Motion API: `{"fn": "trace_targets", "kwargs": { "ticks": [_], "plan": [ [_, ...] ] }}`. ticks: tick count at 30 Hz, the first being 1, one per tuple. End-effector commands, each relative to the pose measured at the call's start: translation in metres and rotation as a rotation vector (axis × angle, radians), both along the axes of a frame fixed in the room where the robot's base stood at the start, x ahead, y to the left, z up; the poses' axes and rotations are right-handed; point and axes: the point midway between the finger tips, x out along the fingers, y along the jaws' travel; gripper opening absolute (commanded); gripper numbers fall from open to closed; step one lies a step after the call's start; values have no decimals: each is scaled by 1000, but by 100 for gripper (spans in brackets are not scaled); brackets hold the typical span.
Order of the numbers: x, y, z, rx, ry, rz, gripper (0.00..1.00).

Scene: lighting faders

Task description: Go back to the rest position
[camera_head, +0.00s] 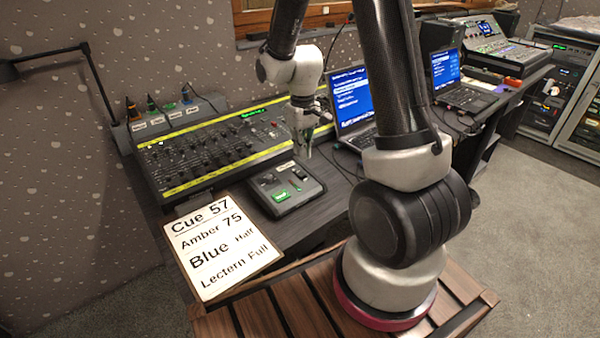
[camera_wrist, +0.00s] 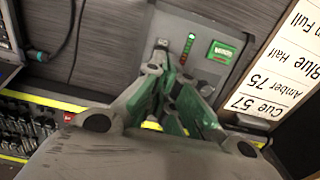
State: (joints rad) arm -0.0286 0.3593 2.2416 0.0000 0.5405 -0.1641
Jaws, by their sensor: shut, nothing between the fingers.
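My gripper (camera_head: 307,150) hangs at the far end of my arm, above the back right edge of a small grey control box (camera_head: 314,187). Its fingers are together and empty. In the wrist view, my gripper (camera_wrist: 163,62) points at the same box (camera_wrist: 222,27), overlapping part of its face. I cannot tell whether the tips touch it. The box has a green label or button (camera_head: 281,195) and a short row of lit green and red marks (camera_wrist: 187,46). The larger lighting desk (camera_head: 200,152) with many knobs and faders stands behind and left of the box.
A cue card (camera_head: 222,240) lies at the table's front left. A laptop (camera_head: 352,95) stands right of my gripper, with another laptop (camera_head: 450,75) farther right. A black lamp (camera_head: 45,55) and a row of coloured plugs (camera_head: 165,104) are at the left. Cables lie near the laptops.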

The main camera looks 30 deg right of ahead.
Motion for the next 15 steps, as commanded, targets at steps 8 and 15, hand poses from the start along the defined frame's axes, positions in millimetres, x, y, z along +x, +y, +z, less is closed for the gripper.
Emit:
{"fn": "trace_targets", "kwargs": {
  "ticks": [8,15],
  "plan": [
    [0,0,0,0,0,0,0],
    [-7,0,0,-2,29,-22,0]
  ]
}}
